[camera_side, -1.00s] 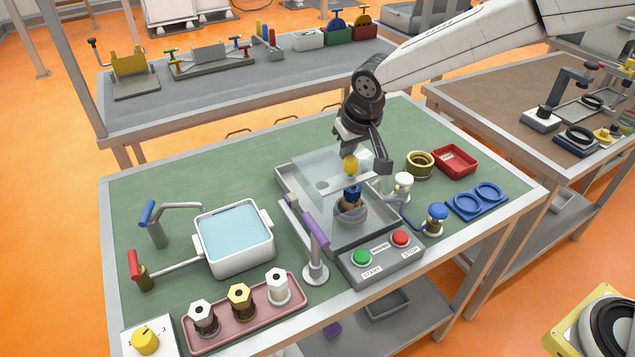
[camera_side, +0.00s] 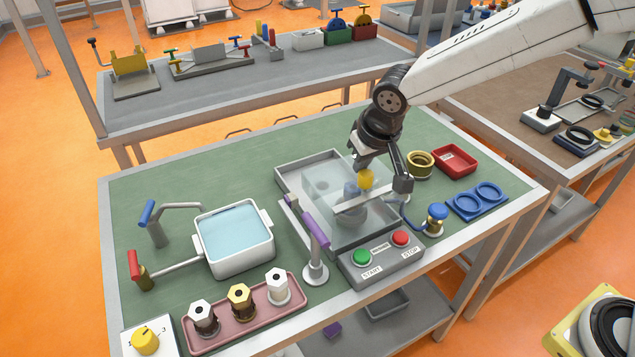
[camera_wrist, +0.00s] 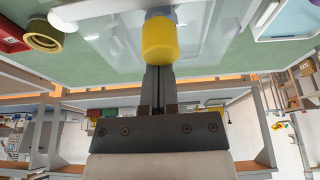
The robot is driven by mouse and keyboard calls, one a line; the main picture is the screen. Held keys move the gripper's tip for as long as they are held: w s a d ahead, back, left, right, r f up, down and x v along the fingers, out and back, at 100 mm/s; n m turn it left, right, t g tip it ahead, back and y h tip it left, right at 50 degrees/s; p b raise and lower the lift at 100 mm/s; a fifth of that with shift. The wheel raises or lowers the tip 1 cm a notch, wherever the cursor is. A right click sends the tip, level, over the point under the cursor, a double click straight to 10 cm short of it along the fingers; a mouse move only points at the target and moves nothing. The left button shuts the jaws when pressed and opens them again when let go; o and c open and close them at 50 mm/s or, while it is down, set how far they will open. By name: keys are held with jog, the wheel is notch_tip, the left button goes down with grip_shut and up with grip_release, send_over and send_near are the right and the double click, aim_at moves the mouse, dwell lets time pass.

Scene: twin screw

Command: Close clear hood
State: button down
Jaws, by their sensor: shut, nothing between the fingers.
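The clear hood (camera_side: 330,180) is a see-through box on the grey machine base (camera_side: 345,240), covering the part of it where a blurred blue piece shows through. A yellow knob (camera_side: 366,179) sits on the hood. My gripper (camera_side: 364,168) is shut and empty, its fingertips right at the knob; the side view does not settle whether they touch it. In the wrist view the yellow knob (camera_wrist: 159,40) stands just beyond the closed fingertips (camera_wrist: 158,75), with the clear panel (camera_wrist: 205,30) around it.
In front are a green START button (camera_side: 362,257) and a red STOP button (camera_side: 400,238). A purple-handled lever (camera_side: 315,230) stands left of the hood. A blue-capped valve (camera_side: 437,217), brass ring (camera_side: 420,163) and red tray (camera_side: 455,160) are to the right. Green tabletop is free at the back left.

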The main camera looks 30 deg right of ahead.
aim_at(344, 166)
jog(key=shift+w+f, duration=0.1)
jog(key=shift+w, duration=1.9)
jog(key=v, duration=1)
jog(key=s+d+f+g, duration=0.1)
jog(key=s+d+f, duration=1.2)
jog(key=s, duration=0.4)
jog(key=shift+d+f, duration=0.4)
jog(key=shift+d, duration=0.45)
